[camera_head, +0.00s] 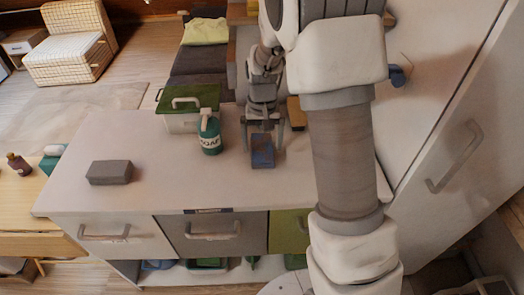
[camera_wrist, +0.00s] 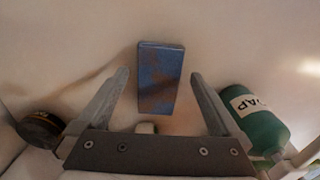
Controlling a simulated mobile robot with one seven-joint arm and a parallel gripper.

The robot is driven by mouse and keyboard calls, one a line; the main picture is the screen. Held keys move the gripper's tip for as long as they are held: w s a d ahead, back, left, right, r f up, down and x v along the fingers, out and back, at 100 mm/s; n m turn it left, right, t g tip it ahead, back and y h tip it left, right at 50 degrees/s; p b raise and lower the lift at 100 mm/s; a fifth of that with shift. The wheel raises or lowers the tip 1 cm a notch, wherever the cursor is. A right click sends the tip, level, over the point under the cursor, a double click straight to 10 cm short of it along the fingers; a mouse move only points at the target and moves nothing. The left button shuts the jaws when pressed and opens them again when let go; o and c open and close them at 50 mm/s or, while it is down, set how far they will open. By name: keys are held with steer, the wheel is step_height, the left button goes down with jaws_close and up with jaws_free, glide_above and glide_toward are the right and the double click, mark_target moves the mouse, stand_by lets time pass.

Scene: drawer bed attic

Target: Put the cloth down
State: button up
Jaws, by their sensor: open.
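A blue rectangular block, which looks like the folded cloth (camera_head: 262,151), lies on the pale counter (camera_head: 165,190) near its right part. In the wrist view the blue cloth (camera_wrist: 160,92) shows between my fingers, with a gap on each side and brownish patches on its face. My gripper (camera_head: 262,125) points down just behind and over it, and it is open. In the wrist view my gripper (camera_wrist: 160,75) holds nothing. I cannot tell the exact height of the fingertips above the counter.
A green soap bottle (camera_head: 210,135) stands close left of my gripper, beside a green-lidded box (camera_head: 188,108). A grey block (camera_head: 110,172) lies further left. A dark round object (camera_wrist: 40,128) shows in the wrist view. The counter's front middle is clear; a tall cabinet door (camera_head: 455,125) is at right.

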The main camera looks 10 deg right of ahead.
mark_target(263, 153)
step_height(263, 153, down, 4)
steer(key=shift+s+f, duration=0.1)
steer(key=c, duration=1.3)
steer(key=shift+o, duration=0.2)
steer(key=shift+r, duration=0.55)
steer(key=r, duration=0.2)
steer(key=d+r, duration=0.1)
steer(key=r, duration=0.1)
steer(key=shift+s, duration=0.2)
steer(key=s+d+r, duration=0.5)
steer(key=d+r, duration=0.1)
steer(key=d, duration=0.2)
steer(key=a+f+p, duration=0.1)
steer(key=a+f, duration=0.2)
steer(key=w+a+f+n+p, duration=0.1)
steer(key=a+f, duration=0.1)
steer(key=a, duration=0.1)
steer(key=a+f+n+p, duration=0.1)
steer(key=a+f, duration=0.2)
steer(key=shift+w+a+f, duration=0.15)
steer(key=shift+a+f, duration=0.15)
